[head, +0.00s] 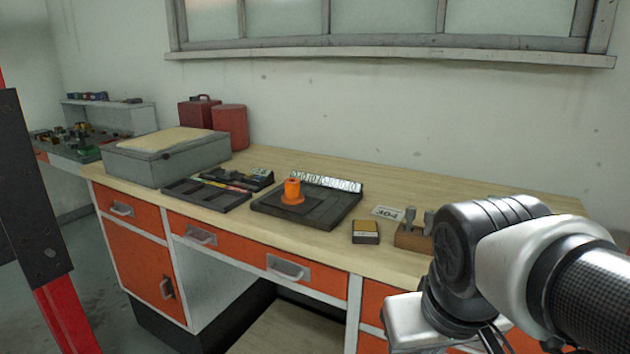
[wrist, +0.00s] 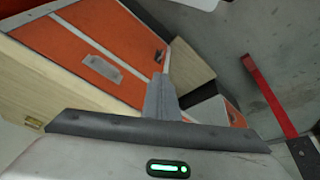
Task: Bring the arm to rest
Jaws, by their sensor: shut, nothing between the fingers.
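My gripper (wrist: 159,82) shows in the wrist view, its grey fingers together and empty. Behind it are the orange drawer fronts (wrist: 95,45) of the workbench, with open air around the fingers. In the head view my arm fills the lower right, folded in front of the right end of the workbench (head: 390,272). The gripper's fingers cannot be made out there.
On the bench stand a dark tray with an orange flanged part (head: 293,190), a small black-and-yellow box (head: 366,232), a wooden block with metal pieces (head: 412,238) and a grey case (head: 165,160). A red-and-black post (head: 30,190) stands at left.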

